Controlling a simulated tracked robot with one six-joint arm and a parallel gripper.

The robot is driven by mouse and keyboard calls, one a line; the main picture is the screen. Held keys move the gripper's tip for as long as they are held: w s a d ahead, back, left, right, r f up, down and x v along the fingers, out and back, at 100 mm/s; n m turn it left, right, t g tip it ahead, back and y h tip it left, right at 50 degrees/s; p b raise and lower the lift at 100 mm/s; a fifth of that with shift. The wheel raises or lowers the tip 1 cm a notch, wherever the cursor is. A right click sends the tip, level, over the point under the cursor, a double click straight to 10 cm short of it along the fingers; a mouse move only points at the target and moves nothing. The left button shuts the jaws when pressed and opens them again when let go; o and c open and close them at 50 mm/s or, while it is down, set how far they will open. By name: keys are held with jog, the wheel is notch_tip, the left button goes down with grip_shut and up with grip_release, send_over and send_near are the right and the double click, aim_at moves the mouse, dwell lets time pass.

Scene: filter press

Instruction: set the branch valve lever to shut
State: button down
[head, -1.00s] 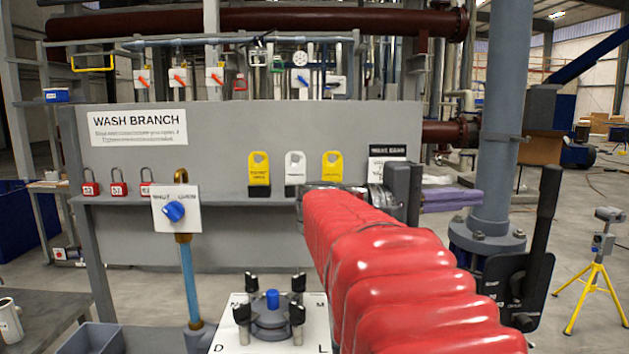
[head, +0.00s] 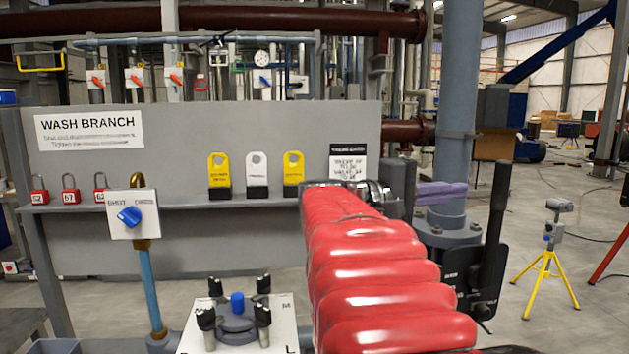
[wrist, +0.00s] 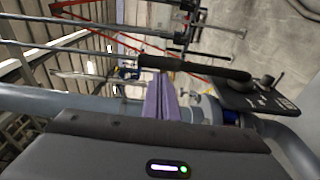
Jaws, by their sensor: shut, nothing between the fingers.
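A black lever (head: 493,237) stands nearly upright, leaning slightly right, on a black plate (head: 462,278) at the right of the head view. Writing on the plate is too small to read. In the wrist view the lever (wrist: 200,67) lies across the upper middle, its plate (wrist: 262,98) at right. My gripper (head: 462,188) has purple fingers, shut and empty, pointing right towards the lever's upper part, with a gap in the picture. In the wrist view the fingertips (wrist: 157,80) appear just below the lever; contact cannot be told. A blue knob (head: 130,216) sits on a SHUT-marked white plate.
A grey WASH BRANCH board (head: 110,240) carries red padlocks (head: 70,190) and yellow and white tags (head: 257,174). A thick grey-blue column (head: 456,110) stands behind my gripper. A flange with black knobs (head: 237,318) is in front. A yellow tripod (head: 545,265) stands right on open floor.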

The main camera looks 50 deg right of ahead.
aim_at(494, 186)
jog(key=x, duration=0.7)
jog(key=shift+s+d, duration=0.1)
jog(key=shift+d, duration=0.05)
jog(key=shift+a, duration=0.25)
jog(key=shift+d, duration=0.2)
jog(key=shift+d, duration=0.15)
